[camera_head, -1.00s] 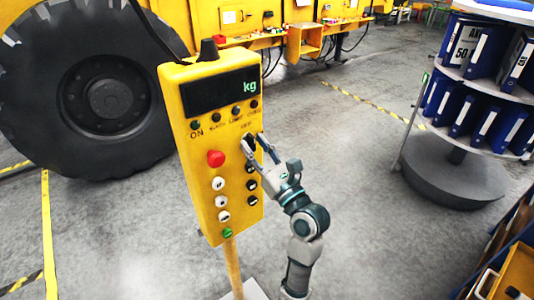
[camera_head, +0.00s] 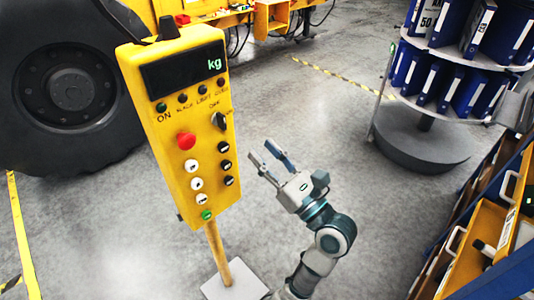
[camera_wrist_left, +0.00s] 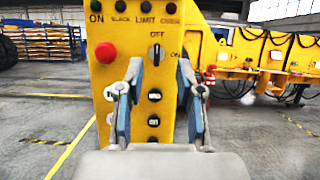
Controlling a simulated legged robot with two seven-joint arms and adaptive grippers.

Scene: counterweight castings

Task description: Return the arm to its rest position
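My left gripper (camera_head: 270,154) is open and empty in the head view, to the right of the yellow control box (camera_head: 180,140) and apart from it. Its arm reaches up from the bottom of the picture. In the wrist view the two fingers of the gripper (camera_wrist_left: 160,80) stand wide apart in front of the box (camera_wrist_left: 135,20). A black rotary switch (camera_head: 219,121) sits on the box. In the wrist view this switch (camera_wrist_left: 156,55) shows between the fingertips, its grip upright under the OFF label. My right gripper cannot be made out.
The box stands on a wooden post (camera_head: 218,255) with a pale base plate (camera_head: 236,280). A round binder shelf (camera_head: 425,140) stands at right, with yellow-edged bins (camera_head: 475,240) below it. A large tyre (camera_head: 65,85) is at left. Open floor lies between box and shelf.

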